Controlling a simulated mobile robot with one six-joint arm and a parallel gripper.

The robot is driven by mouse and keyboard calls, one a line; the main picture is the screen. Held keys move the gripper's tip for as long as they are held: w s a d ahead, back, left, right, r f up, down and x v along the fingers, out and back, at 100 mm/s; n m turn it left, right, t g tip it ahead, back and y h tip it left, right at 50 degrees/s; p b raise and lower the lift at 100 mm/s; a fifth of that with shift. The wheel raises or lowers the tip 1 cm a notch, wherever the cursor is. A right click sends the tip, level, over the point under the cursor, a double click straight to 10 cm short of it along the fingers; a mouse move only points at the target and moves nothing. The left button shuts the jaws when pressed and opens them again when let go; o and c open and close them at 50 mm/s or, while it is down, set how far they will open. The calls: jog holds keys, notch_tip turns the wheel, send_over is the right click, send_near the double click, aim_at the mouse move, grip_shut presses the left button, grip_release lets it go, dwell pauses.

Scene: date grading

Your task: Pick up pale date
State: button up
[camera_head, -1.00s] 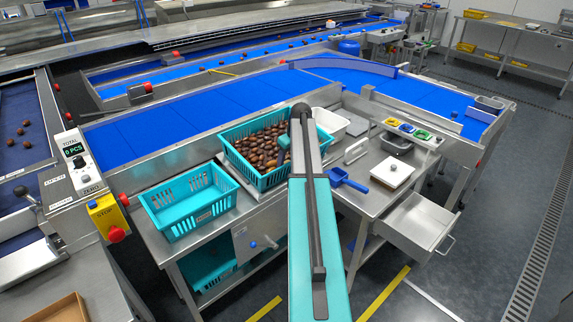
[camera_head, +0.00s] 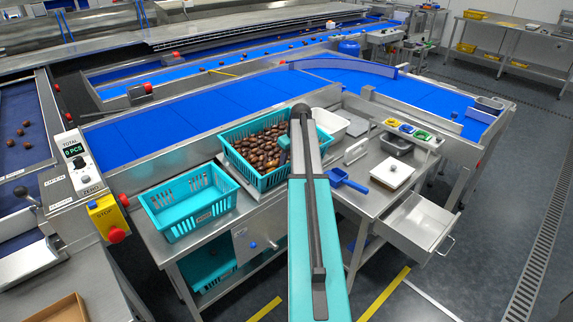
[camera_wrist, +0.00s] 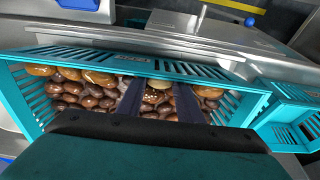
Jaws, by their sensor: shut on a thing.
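A teal slatted crate (camera_head: 240,168) full of brown dates stands on the steel bench in the head view. It fills much of the wrist view (camera_wrist: 215,72). My gripper (camera_wrist: 160,90) reaches down into this crate among the dates. A pale yellowish date (camera_wrist: 162,85) shows between its two dark fingers, partly hidden by them and by darker dates. The fingers are shut on it, still at the level of the pile. In the head view my arm hides the gripper and part of the crate.
An empty teal crate (camera_head: 161,199) stands left of the full one. A blue scoop (camera_head: 347,180) and a white square-topped item (camera_head: 393,174) lie on the bench to the right. An open drawer (camera_head: 417,221) juts out at the front. A blue conveyor (camera_head: 190,115) runs behind.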

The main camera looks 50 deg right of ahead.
notch_tip(320, 180, up, 10)
jog(key=b, duration=0.2)
dwell(0.6)
dwell(0.5)
jog(key=w+a, duration=0.3)
jog(key=a, duration=1.1)
jog(key=w+a, duration=0.3)
jog(key=a, duration=1.1)
jog(key=s+a, duration=0.3)
jog(key=a, duration=1)
jog(key=s+a, duration=0.3)
jog(key=a, duration=1.1)
jog(key=shift+a+f+n, duration=0.25)
jog(key=shift+f+n, duration=0.15)
jog(key=shift+f, duration=0.05)
jog(key=shift+s, duration=0.15)
